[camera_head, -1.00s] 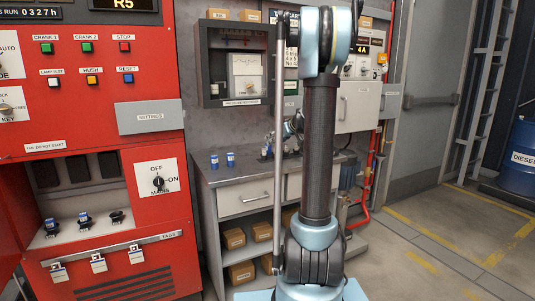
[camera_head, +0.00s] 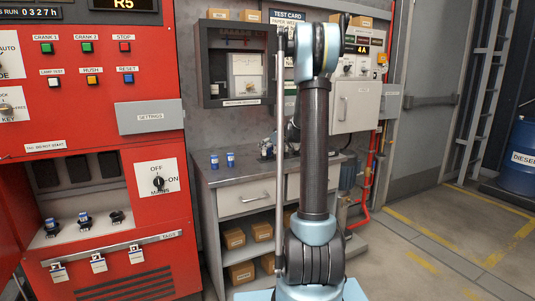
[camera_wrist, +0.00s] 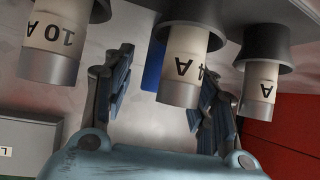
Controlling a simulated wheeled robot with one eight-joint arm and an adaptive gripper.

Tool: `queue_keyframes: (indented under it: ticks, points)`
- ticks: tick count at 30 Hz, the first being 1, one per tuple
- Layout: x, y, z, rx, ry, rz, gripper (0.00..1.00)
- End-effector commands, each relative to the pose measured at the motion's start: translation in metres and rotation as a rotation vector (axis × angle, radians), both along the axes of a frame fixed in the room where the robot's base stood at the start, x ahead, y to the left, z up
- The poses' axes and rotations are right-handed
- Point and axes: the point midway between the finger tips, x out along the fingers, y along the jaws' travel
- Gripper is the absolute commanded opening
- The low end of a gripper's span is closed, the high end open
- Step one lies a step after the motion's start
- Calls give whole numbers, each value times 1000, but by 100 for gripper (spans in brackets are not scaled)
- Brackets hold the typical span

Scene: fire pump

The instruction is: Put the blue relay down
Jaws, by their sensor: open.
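My gripper (camera_wrist: 160,95) shows in the wrist view with its two dark fingers apart. Nothing is clearly held between them. A blue piece (camera_wrist: 152,65) shows between the fingers, partly covered by a pale fuse-like cylinder marked 4A (camera_wrist: 187,68); I cannot tell whether it is the blue relay. In the head view two small blue pieces (camera_head: 214,161) (camera_head: 230,159) stand upright on the left of the grey bench top (camera_head: 225,176). In the head view my gripper is hidden behind my arm.
Blue-topped parts (camera_head: 51,226) (camera_head: 84,219) sit in the red cabinet's recess (camera_head: 62,238). Other pale cylinders (camera_wrist: 50,48) (camera_wrist: 260,88) flank the middle one. A small metallic item (camera_head: 266,148) stands toward the bench's back. The bench front left is clear.

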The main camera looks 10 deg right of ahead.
Motion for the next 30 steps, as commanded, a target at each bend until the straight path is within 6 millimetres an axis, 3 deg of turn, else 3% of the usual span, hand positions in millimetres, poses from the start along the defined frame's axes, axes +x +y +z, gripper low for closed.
queue_keyframes:
  ticks: [6, 13, 23, 30]
  points:
    - [1, 0, 0, 0, 0, 0, 52]
    - [1, 0, 0, 1, 0, -1, 4]
    - [0, -1, 1, 0, 0, -1, 0]
    - [0, -1, 24, 0, 0, -1, 0]
